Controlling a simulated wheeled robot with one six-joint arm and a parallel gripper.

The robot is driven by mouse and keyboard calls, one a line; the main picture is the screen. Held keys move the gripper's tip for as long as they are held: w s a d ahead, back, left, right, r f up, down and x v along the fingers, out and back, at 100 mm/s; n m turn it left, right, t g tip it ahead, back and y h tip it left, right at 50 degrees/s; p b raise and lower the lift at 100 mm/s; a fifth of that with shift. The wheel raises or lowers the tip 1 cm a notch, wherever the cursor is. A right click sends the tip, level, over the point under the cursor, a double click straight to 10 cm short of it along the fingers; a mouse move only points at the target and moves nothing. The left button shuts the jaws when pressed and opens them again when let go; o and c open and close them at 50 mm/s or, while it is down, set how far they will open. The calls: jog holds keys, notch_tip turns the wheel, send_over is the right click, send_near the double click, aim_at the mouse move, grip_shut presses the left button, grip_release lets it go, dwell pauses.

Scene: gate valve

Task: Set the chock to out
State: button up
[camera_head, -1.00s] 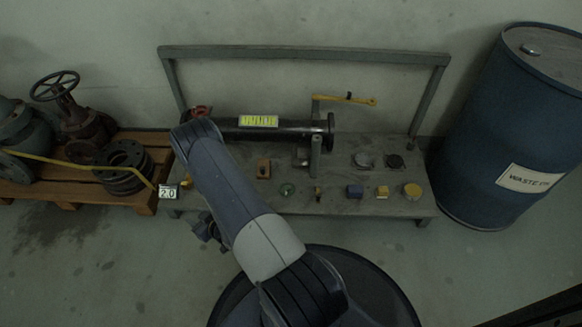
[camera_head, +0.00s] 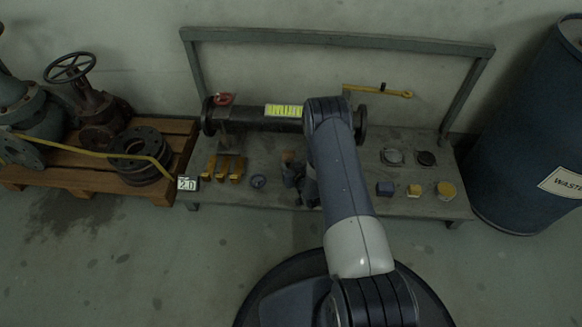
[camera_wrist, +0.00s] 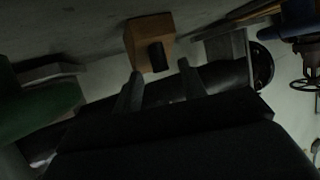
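An orange-brown block with a dark grip (camera_wrist: 148,40), which looks like the chock, shows at the top middle of the wrist view. In the head view only part of the block (camera_head: 288,157) shows on the bench, beside my arm and in front of the black pipe (camera_head: 240,121). My gripper (camera_wrist: 160,82) is open, with its two fingers apart and nothing between them. The block lies just beyond the fingertips, and I see no contact. In the head view my gripper (camera_head: 302,187) is dark and partly hidden by my arm.
The grey bench (camera_head: 345,215) has a rail behind it. Several yellow pieces (camera_head: 222,167) stand at its left; a blue block (camera_head: 385,188) and yellow items stand at its right. A pallet (camera_head: 110,180) with valves is left, a waste drum (camera_head: 535,130) right.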

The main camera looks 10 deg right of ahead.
jog(key=shift+w+a+f, duration=0.1)
jog(key=shift+w, duration=0.3)
jog(key=shift+c, duration=0.3)
grip_shut()
